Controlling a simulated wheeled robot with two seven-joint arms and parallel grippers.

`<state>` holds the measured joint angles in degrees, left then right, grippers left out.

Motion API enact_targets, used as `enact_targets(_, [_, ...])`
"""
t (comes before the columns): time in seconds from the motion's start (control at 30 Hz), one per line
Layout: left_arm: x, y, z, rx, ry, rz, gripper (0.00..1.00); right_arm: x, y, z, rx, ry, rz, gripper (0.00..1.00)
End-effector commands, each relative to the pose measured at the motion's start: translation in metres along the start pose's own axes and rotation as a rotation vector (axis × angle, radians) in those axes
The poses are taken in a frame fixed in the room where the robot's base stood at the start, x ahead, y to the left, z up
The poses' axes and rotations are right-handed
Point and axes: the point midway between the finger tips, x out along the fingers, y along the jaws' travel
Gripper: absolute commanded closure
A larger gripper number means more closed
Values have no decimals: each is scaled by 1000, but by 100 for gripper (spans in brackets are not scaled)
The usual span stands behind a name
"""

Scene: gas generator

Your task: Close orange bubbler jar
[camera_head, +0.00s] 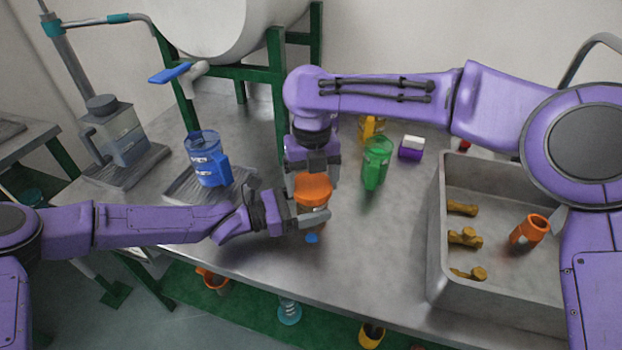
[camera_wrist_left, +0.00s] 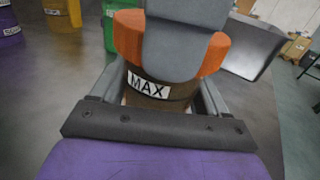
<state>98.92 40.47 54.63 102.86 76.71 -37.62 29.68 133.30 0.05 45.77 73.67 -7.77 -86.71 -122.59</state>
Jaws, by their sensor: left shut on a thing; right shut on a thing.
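The orange bubbler jar (camera_head: 312,209) stands on the metal table near its front edge, with an orange lid (camera_head: 313,187) on top. In the left wrist view, the jar body (camera_wrist_left: 158,92) shows a "MAX" label below the orange lid (camera_wrist_left: 207,55). My left gripper (camera_head: 311,219) is shut around the jar's body from the left. My right gripper (camera_head: 312,172) comes down from above and is shut at the lid. Grey gripper parts cover the middle of the lid in the left wrist view, so I cannot tell whether the lid is fully seated.
A green jug (camera_head: 376,163) stands right of the jar, with a yellow jug (camera_head: 372,128) behind it. A blue jug (camera_head: 207,160) stands on the left. A metal sink (camera_head: 437,225) with several fittings is on the right. A small blue piece (camera_head: 312,239) lies just before the jar.

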Motion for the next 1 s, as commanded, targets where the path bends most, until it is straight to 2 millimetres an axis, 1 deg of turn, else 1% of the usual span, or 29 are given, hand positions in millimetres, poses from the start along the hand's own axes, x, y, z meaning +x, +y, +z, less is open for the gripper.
enact_targets(0.07, [0,0,1,1,-1,0,100,-1,0,0,244,-4,-7,53])
enact_targets(0.1, [0,0,1,1,-1,0,100,0,0,0,398,-5,-7,54])
enact_targets(0.17, [0,0,1,1,-1,0,100,0,0,0,633,-6,-7,54])
enact_targets(0.2, [0,0,1,1,-1,0,100,0,-1,0,788,-6,-6,54])
enact_targets(0.27, [0,0,1,1,-1,0,100,0,-1,0,1019,-6,-5,54])
enact_targets(0.3, [0,0,1,1,-1,0,100,0,0,0,1170,-7,-5,54])
enact_targets(0.37, [0,0,1,1,-1,0,100,0,0,0,1396,-6,-4,54])
enact_targets(0.4, [0,0,1,1,-1,0,100,0,0,0,1543,-6,-2,54])
enact_targets(0.5, [0,0,1,2,-1,-1,100,0,0,1,1876,-5,0,54])
enact_targets(0.6, [0,0,1,2,-1,-2,100,1,0,1,2121,-4,1,54])
enact_targets(0.7, [0,-1,1,2,-1,-2,100,1,0,1,2265,-3,2,54])
enact_targets(0.77, [0,-1,1,2,-2,-3,100,0,0,1,2307,-1,3,54])
enact_targets(1.0, [1,-2,1,2,-2,-4,100,0,0,1,2323,0,4,54])
